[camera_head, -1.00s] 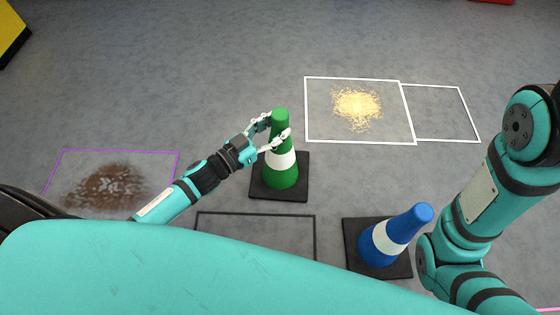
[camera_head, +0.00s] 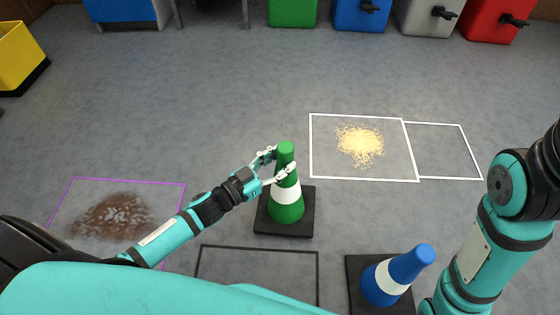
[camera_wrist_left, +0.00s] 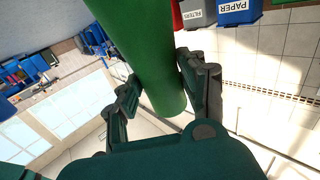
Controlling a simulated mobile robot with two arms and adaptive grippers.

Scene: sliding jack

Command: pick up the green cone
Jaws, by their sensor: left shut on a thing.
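The green cone (camera_head: 286,205) with a white band and a black square base (camera_head: 265,222) stands upright on the grey floor in the head view. My left gripper (camera_head: 279,164) is shut on the upper part of the cone, just above the white band. In the left wrist view the green cone (camera_wrist_left: 147,50) lies between the two fingers of my left gripper (camera_wrist_left: 160,95). The base looks to be on the floor. My right arm shows at the right of the head view, but its gripper is out of view.
A blue cone (camera_head: 392,279) stands at the lower right. A black-outlined rectangle (camera_head: 258,248) lies in front of the green cone. White-outlined areas (camera_head: 362,180) with yellow grains (camera_head: 360,146) lie behind right. A purple outline (camera_head: 115,181) with brown dirt (camera_head: 110,217) is left. Coloured bins (camera_head: 360,14) line the back.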

